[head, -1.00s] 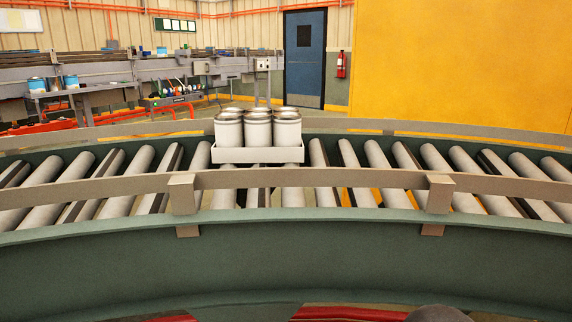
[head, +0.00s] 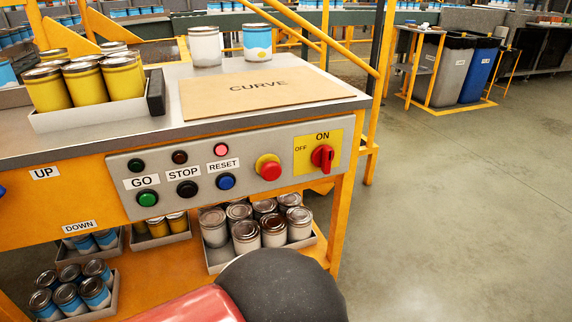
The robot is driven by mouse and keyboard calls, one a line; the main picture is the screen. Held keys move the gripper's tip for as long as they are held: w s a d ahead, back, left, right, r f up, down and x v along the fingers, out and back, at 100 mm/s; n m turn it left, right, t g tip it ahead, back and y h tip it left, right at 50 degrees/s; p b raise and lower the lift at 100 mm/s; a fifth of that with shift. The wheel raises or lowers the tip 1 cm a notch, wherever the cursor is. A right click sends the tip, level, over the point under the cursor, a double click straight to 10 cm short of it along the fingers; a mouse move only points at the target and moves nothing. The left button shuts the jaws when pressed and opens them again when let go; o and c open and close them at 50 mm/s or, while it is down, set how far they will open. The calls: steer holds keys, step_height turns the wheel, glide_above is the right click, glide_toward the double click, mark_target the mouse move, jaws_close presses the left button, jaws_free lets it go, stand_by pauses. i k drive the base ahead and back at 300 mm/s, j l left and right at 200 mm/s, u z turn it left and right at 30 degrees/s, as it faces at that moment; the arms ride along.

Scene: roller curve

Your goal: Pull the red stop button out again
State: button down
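The red stop button (head: 270,170) is a red mushroom head on a yellow round base, on the grey control panel (head: 215,205) at the front of the workbench. It sits between the blue button below the RESET label and the red ON/OFF rotary switch (head: 322,157). I cannot tell from this angle whether it is pushed in. A pink-red lamp (head: 222,150) above RESET looks lit. The lamps above GO and STOP look dark. My gripper is not in view; a red and dark rounded part of my own body shows at the bottom.
A tray (head: 100,117) of yellow cans and a CURVE board (head: 265,92) lie on the bench top. Cans in trays fill the shelf below. A yellow post and rail (head: 372,100) stand right of the bench. Open floor (head: 460,220) lies to the right, with bins (head: 441,68) behind.

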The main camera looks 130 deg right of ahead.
mark_target(271, 170)
steer(key=z, duration=4.4)
